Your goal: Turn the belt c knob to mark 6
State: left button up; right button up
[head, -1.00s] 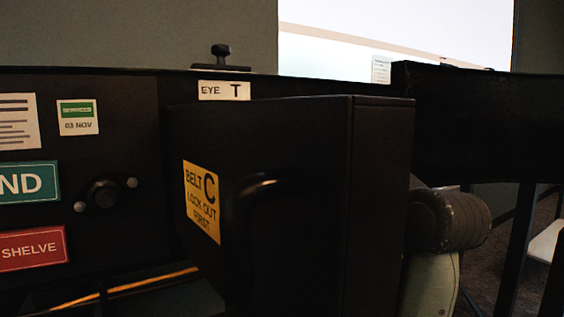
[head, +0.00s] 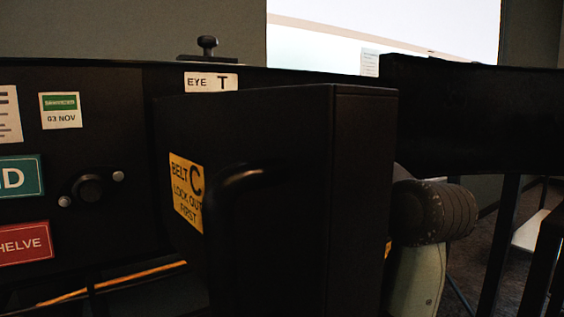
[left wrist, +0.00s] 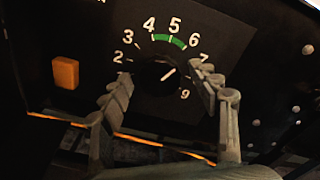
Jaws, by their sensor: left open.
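In the left wrist view the belt C knob (left wrist: 153,76) is a dark round knob with a white pointer line on a black panel with numbers. The pointer slants up and right, roughly toward the 6 (left wrist: 195,48); the exact reading is hard to tell. A green band spans the marks around 5. My left gripper (left wrist: 161,83) is open, with one grey finger on each side of the knob. Contact with it cannot be told. The head view shows neither this dial nor my left gripper. My right gripper is not in view.
A black box-like cover (head: 362,190) with a bar handle (head: 228,190) and yellow BELT C label (head: 186,193) juts out in the head view. Another round knob (head: 90,188) sits left of it. An orange button (left wrist: 66,72) is left of the dial.

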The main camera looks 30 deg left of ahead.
pick_arm(q)
jog(key=v, duration=1.1)
jog(key=shift+s+d, duration=0.25)
jog(key=shift+d, duration=0.1)
